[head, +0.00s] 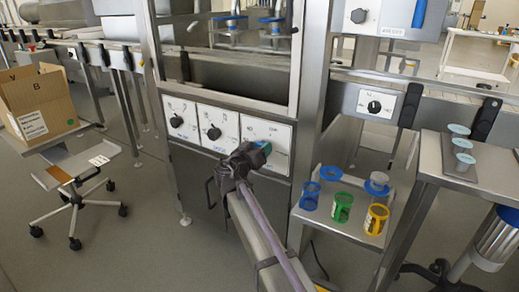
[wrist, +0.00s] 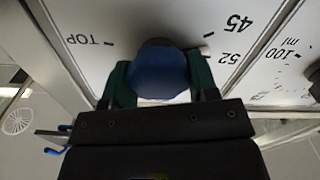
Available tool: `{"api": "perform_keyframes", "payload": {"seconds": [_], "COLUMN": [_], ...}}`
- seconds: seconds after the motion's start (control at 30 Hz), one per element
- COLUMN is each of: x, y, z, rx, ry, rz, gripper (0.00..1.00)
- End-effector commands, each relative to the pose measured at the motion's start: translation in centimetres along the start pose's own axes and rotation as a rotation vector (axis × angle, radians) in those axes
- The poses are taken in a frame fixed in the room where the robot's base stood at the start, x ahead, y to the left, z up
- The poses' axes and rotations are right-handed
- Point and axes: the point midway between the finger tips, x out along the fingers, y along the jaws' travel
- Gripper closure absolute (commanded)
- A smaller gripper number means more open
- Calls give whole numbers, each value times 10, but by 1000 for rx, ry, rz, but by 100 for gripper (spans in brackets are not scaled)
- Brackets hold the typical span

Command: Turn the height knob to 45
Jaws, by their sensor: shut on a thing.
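The height knob (wrist: 160,68) shows in the wrist view as a dark blue rounded piece in front of a white panel. My gripper (head: 262,147) is at the rightmost of three white dial panels on the machine front in the head view. Its two dark green fingers are shut on the knob, one on each side. The panel (wrist: 150,15) carries printed marks: "TOP" at left, "45" and "52" at right of the knob. The knob's pointer is not clearly visible. In the head view my gripper hides the knob.
Two black knobs (head: 214,133) (head: 177,122) sit on panels to the left, and another dial (head: 374,106) is at the right. A steel side table (head: 345,226) with blue, green and yellow holders stands right of my arm. A cardboard box (head: 40,103) is at far left.

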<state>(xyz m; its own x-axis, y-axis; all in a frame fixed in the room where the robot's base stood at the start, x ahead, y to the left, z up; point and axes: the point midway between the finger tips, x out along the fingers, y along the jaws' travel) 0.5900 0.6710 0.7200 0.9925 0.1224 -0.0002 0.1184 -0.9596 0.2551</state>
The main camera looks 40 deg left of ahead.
Motion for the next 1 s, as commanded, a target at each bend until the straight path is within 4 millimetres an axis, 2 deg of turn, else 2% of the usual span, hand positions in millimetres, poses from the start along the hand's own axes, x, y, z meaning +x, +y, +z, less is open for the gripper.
{"api": "perform_keyframes", "payload": {"seconds": [0.4,0.97,1.0], "x": [0,0,0], "y": [-2,-2,-2], "z": [0,0,0], "rx": [-227,-267,-267], "ry": [1,1,1], "rz": [0,0,0], "gripper": [70,70,42]}}
